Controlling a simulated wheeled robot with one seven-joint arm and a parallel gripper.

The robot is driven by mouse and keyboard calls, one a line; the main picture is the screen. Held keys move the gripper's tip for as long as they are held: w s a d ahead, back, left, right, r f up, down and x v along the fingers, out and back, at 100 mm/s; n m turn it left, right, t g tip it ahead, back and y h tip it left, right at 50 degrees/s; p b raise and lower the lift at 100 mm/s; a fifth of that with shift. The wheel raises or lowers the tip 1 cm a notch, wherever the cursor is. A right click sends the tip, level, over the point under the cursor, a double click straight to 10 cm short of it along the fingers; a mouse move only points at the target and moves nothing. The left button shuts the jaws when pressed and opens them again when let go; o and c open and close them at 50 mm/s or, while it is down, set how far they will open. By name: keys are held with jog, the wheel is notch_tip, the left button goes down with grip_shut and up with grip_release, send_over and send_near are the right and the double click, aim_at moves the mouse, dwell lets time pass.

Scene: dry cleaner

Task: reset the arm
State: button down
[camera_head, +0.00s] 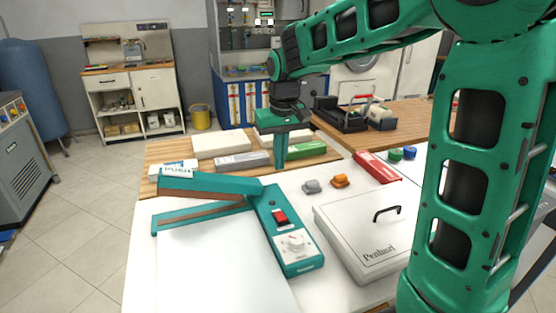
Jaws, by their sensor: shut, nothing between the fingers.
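A teal sealing device (290,243) with a raised bar stands in front. A white lidded case (375,235) sits right of it. Near my gripper are a grey box (243,160), green box (308,149), white box (221,141), red box (376,166) and orange piece (340,181).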

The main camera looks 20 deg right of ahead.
dwell(0.3)
jog(key=s+d+m, duration=0.3)
jog(key=s+d, duration=0.7)
jog(key=s, duration=0.4)
jog(key=s+d+f+m, duration=0.1)
jog(key=s+f, duration=0.2)
jog(key=s, duration=0.6)
jog(key=s+d+f+m+g, duration=0.1)
jog(key=s+d+f+m, duration=0.1)
jog(key=s, duration=0.7)
jog(key=shift+d+f+g, duration=0.25)
jog(key=shift+f+g, duration=0.05)
jog(key=shift+f, duration=0.1)
